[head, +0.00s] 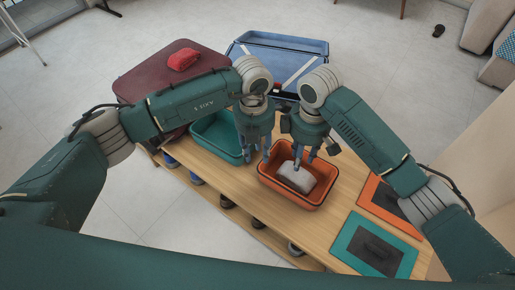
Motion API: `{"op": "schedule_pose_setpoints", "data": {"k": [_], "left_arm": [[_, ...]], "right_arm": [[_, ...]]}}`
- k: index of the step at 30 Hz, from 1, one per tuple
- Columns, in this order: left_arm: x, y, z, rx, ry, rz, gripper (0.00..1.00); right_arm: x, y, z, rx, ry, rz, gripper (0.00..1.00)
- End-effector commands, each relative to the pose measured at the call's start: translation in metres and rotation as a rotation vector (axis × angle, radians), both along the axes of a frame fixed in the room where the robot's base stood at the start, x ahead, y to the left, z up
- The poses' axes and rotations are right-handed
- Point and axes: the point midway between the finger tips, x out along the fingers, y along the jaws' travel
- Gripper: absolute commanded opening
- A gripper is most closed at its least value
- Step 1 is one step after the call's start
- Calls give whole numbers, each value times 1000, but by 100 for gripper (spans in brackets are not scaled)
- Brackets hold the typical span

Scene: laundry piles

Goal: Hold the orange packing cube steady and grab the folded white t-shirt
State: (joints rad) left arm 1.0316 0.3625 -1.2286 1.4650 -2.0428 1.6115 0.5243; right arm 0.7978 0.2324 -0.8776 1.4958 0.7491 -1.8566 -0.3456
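The orange packing cube (283,192) is an open-topped box on the wooden bench. The folded white t-shirt (295,178) lies inside it as a pale bundle. My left gripper (257,158) points down at the cube's back left corner, fingers apart, one beside the rim. I cannot tell whether it touches the cube. My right gripper (304,163) points down over the back of the cube, at the t-shirt's far edge. Its fingers are apart with nothing clearly between them. Whether they touch the shirt is hard to see.
A teal packing cube (205,140) stands left of the orange one, partly behind my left arm. Orange (385,200) and teal (375,248) framed dark panels lie at right. Behind are a dark red case (150,72) with a red bundle (183,59) and an open blue suitcase (270,53).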

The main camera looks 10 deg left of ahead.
Motion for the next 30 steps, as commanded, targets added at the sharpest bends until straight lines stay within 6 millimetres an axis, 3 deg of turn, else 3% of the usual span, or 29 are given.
{"op": "schedule_pose_setpoints", "data": {"k": [15,21,30], "left_arm": [[-4,-5,-85,-4,5,2,33],[-4,-5,-99,-4,3,0,33],[-3,-5,-100,-4,3,0,31]], "right_arm": [[0,0,0,0,0,0,31],[0,0,0,0,0,0,31],[0,0,0,0,0,0,31]]}}
